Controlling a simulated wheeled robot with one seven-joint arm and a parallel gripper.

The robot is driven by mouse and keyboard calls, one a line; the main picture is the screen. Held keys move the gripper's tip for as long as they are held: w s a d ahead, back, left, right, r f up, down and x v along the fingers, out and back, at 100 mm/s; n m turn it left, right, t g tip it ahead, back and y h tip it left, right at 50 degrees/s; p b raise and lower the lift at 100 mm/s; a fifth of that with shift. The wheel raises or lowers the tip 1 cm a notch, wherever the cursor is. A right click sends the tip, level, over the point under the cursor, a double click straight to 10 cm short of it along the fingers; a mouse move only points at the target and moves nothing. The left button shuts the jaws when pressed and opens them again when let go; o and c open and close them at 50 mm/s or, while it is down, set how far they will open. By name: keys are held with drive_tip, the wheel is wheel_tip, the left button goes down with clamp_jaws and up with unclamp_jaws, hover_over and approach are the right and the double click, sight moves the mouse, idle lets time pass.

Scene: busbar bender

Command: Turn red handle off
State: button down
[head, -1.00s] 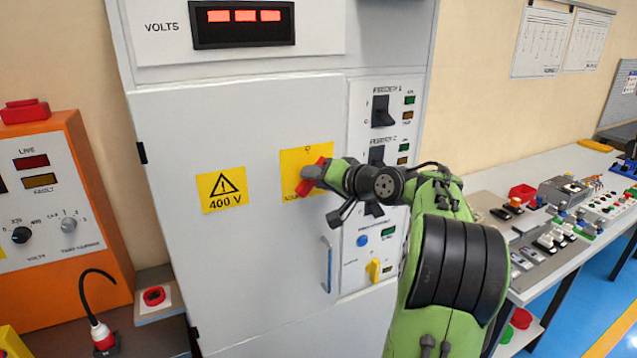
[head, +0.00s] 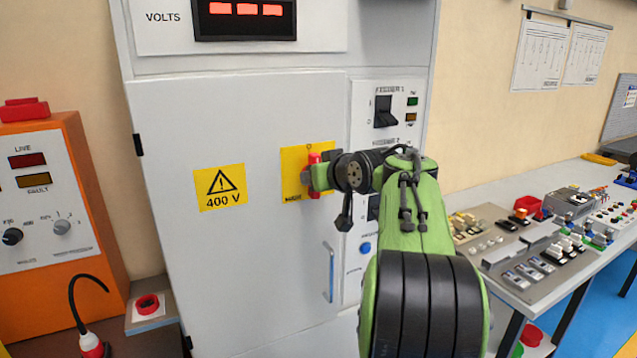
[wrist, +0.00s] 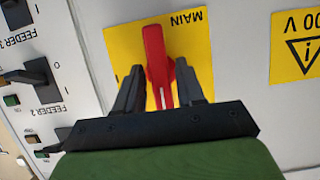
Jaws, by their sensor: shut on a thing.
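The red handle (head: 314,160) is on a yellow plate (head: 291,184) on the grey cabinet door. It stands about upright in the head view. In the wrist view the red handle (wrist: 156,50) runs nearly straight up the picture, over the plate marked MAIN (wrist: 190,35), whose lettering is upside down there. My gripper (head: 316,178) reaches it from the right. The wrist view shows the two dark fingers of my gripper (wrist: 159,80), one on each side of the handle, shut on it. Part of the plate is hidden behind my gripper.
A 400 V warning sign (head: 220,187) is on the door left of the handle. A blue door pull (head: 329,272) is below. Feeder switches (head: 384,112) are to the right, partly behind my arm. An orange cabinet (head: 85,185) stands left and a bench (head: 610,228) right.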

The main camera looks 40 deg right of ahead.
idle(0.6)
drive_tip(key=c, duration=1)
unclamp_jaws()
drive_tip(key=shift+a, duration=0.1)
drive_tip(key=p+v, duration=0.1)
drive_tip(key=v, duration=1.4)
drive_tip(key=shift+s, duration=0.2)
drive_tip(key=shift+r, duration=0.1)
